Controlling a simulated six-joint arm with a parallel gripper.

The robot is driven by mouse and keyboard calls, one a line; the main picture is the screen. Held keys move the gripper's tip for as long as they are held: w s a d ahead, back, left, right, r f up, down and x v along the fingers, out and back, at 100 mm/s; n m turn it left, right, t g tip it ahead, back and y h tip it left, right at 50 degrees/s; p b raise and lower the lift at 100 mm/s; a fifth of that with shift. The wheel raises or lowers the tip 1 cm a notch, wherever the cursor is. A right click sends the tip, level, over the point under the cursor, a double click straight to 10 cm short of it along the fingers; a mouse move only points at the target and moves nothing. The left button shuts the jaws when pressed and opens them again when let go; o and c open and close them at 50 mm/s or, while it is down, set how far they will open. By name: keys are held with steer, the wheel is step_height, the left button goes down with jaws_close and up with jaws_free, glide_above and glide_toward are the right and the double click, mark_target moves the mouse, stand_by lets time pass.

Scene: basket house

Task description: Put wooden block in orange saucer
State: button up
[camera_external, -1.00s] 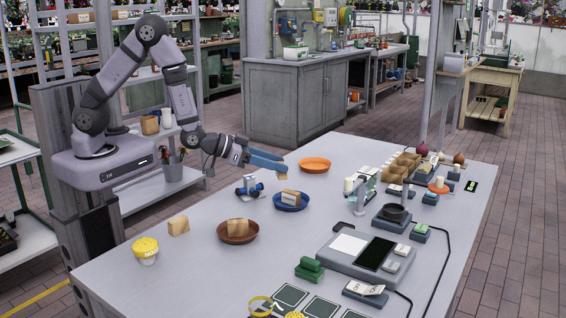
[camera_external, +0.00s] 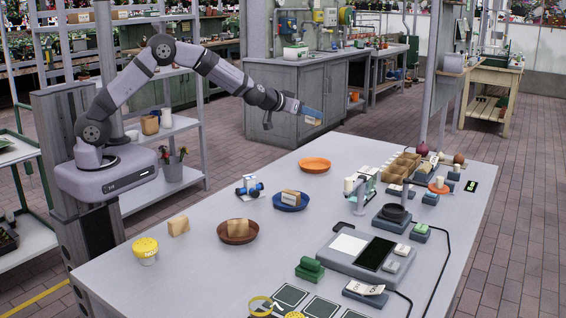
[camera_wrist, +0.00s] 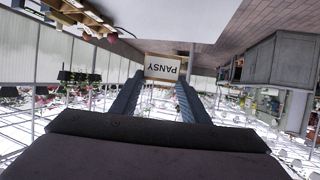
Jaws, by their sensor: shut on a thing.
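My gripper (camera_external: 311,112) is raised in the air behind and above the orange saucer (camera_external: 314,165). It is shut on a wooden block (camera_external: 312,121). In the wrist view the block (camera_wrist: 163,68) shows a white face with the upside-down word PANSY, between my two blue fingertips (camera_wrist: 160,82). The orange saucer lies on the grey table and looks empty; it is not clear in the wrist view. The held block is well above the table and apart from the saucer.
A blue saucer (camera_external: 279,206) and a brown saucer (camera_external: 226,239) each hold a block. Another wooden block (camera_external: 178,225) stands at the table's left. A blue-and-white item (camera_external: 250,187) stands near the blue saucer. A scale (camera_external: 340,262) and small trays crowd the right.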

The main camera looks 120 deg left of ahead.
mark_target(313, 121)
steer(key=f, duration=0.1)
steer(key=w+f, duration=0.1)
steer(key=shift+w+f, duration=0.25)
steer(key=shift+f, duration=0.1)
steer(key=shift+w+d+f+m+t, duration=0.15)
steer(key=shift+d+f+m+t, duration=0.2)
steer(key=shift+f, duration=0.3)
steer(key=shift+w+d+f+m+t, duration=0.15)
steer(key=shift+d+f+m+t, duration=0.15)
steer(key=shift+f, duration=0.35)
steer(key=shift+f+p, duration=0.75)
steer(key=shift+f, duration=4.2)
steer(key=shift+f, duration=0.15)
steer(key=o, duration=1)
